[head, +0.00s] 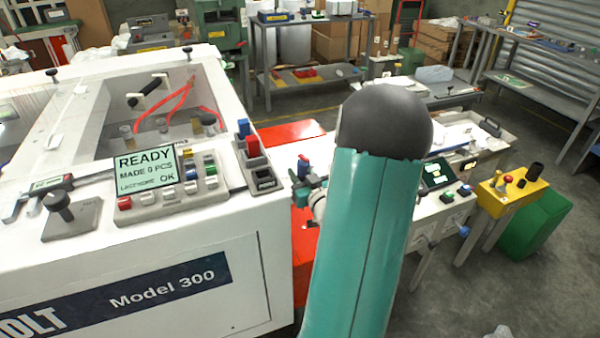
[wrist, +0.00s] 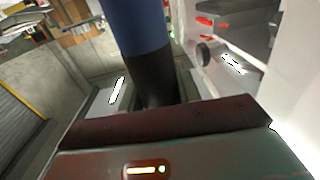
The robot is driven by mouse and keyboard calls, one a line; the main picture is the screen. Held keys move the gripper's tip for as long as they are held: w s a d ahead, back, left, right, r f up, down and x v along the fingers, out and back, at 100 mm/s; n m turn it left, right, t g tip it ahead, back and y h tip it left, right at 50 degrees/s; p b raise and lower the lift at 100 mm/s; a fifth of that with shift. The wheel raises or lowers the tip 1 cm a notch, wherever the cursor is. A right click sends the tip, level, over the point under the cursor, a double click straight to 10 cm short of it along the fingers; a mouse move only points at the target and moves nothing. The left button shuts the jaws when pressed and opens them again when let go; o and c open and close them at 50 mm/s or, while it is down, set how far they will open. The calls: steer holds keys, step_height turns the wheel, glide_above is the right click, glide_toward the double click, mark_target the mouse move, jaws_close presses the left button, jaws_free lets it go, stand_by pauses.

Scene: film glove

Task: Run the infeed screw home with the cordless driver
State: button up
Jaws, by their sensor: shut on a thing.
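My gripper (head: 306,186) is partly hidden behind my teal arm in the head view, beside the right side of the white machine. It is shut on a blue and black cylindrical thing, which looks like the cordless driver (wrist: 138,35). In the wrist view the driver's blue part runs up out of the top of the picture and its black part goes down behind the dark edge of my gripper. In the head view only a small blue piece of it (head: 303,164) shows. The driver's tip and the infeed screw cannot be made out.
A red surface (head: 290,132) lies behind my gripper. A yellow control box (head: 513,193) and green bin (head: 535,222) stand right.

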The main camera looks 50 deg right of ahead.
steer(key=shift+s+f, duration=0.2)
steer(key=shift+f, duration=3.75)
stand_by(0.6)
steer(key=shift+r, duration=3.05)
